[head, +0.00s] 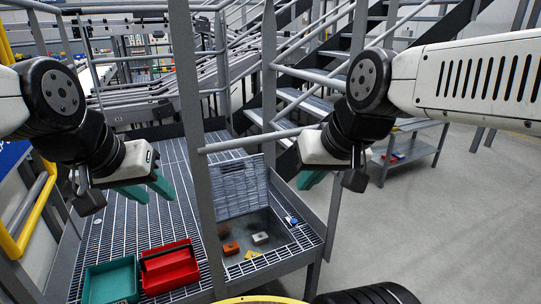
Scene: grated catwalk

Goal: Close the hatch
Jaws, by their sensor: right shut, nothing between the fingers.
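The hatch's grated lid (240,186) stands raised, tilted back at the far side of a square opening in the catwalk floor. In the recess (262,222) lie an orange block (231,248), a whitish block (260,238) and a small yellow piece (252,254). My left gripper (158,198) is to the left of the lid, above the grating; its two teal fingers are apart and nothing is between them. My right gripper (311,181) is to the right of the lid, shut and empty, its fingers partly hidden behind its own wrist. Neither gripper appears to touch the lid.
A green bin (111,282) and a red bin (170,268) stand on the grating left of the hatch. Stairs (300,100) rise behind. Open concrete floor (440,230) lies to the right.

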